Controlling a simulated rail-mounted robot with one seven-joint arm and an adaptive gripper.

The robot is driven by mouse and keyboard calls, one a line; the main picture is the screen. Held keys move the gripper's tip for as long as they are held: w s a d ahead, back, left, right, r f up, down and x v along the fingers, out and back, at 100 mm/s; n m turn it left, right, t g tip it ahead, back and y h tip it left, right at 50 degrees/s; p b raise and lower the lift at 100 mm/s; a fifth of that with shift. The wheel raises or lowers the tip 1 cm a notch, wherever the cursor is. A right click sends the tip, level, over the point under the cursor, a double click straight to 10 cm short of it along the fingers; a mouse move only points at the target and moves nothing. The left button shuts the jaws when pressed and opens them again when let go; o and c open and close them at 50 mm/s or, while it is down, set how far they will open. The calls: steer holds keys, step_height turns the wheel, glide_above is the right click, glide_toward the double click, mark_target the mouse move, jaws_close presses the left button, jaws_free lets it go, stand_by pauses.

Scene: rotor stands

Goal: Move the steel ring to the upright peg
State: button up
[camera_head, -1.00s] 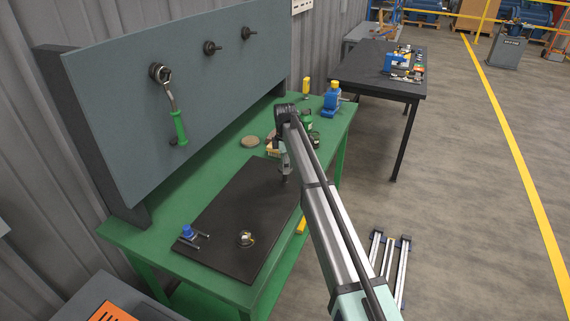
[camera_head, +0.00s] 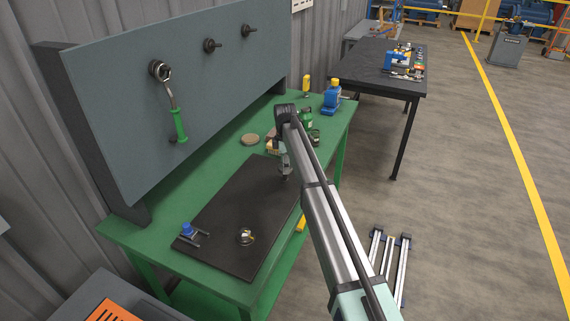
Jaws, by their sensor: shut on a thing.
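My gripper (camera_head: 286,176) is small in the view, low over the far right part of the black mat (camera_head: 205,210). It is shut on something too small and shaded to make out. A shiny round metal piece (camera_head: 245,237) is on the near part of the mat, well apart from my gripper; I cannot tell whether it is the steel ring. A blue piece with dark rods (camera_head: 188,231) is at the mat's near left. I cannot make out a clear upright peg. My arm hides part of the bench's right side.
The green bench (camera_head: 215,168) has a grey board (camera_head: 190,95) behind it, with a green-handled wrench (camera_head: 178,122) hanging on it. The middle of the mat is clear.

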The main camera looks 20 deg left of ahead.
mark_target(285, 178)
steer(key=shift+f+b, duration=0.75)
steer(key=shift+f, duration=1.55)
stand_by(0.4)
steer(key=o, duration=1.3)
steer(key=shift+r, duration=0.1)
steer(key=shift+r+p, duration=1.7)
steer(key=shift+r, duration=2.75)
